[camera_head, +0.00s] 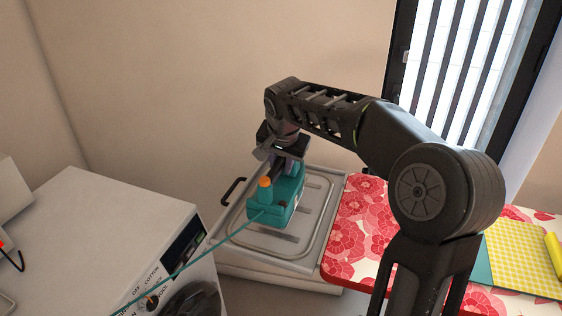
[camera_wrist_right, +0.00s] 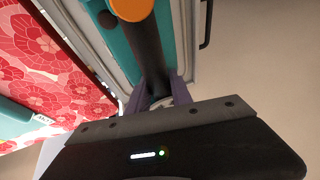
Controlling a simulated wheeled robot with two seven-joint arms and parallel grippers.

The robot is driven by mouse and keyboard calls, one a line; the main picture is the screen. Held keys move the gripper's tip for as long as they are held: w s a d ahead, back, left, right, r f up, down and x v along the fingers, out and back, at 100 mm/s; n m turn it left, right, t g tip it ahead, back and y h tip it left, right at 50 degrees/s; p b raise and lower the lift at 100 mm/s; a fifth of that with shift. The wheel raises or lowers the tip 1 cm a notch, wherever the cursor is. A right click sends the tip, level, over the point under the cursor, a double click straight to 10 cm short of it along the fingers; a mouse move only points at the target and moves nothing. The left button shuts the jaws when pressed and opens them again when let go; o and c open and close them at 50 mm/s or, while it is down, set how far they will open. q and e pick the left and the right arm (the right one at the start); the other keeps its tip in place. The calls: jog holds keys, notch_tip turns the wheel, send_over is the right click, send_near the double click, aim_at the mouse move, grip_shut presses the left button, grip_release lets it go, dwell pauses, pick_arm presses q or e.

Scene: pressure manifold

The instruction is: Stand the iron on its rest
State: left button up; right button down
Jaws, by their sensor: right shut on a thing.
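A teal iron (camera_head: 268,214) with an orange knob and a dark handle is at the metal tray-like rest (camera_head: 318,228) in the head view. My right gripper (camera_head: 285,160) is over it, shut on its handle. In the right wrist view the dark handle of the iron (camera_wrist_right: 148,52) runs between the purple fingers of the right gripper (camera_wrist_right: 160,92). The orange knob is at the top there. The iron's underside is hidden, so I cannot tell whether it touches the rest. A teal cord runs from it toward the lower left. My left gripper is not in view.
A red floral ironing board (camera_head: 356,222) adjoins the rest on the right, with a yellow checked cloth (camera_head: 525,262) on it. A white washing machine (camera_head: 105,235) stands at the left. A wall is behind, and a barred window is at the upper right.

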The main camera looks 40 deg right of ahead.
aim_at(281, 182)
notch_tip(281, 182, down, 2)
jog(key=shift+w+f+b, duration=0.1)
jog(key=shift+f+b, duration=0.1)
jog(key=shift+b, duration=0.55)
jog(key=shift+f+b, duration=0.7)
jog(key=shift+f, duration=0.1)
jog(key=shift+f+b, duration=0.55)
jog(key=c, duration=1.4)
grip_release()
jog(key=o, duration=0.3)
jog(key=shift+o, duration=0.2)
jog(key=shift+f, duration=0.2)
jog(key=v, duration=0.8)
jog(key=shift+r, duration=0.1)
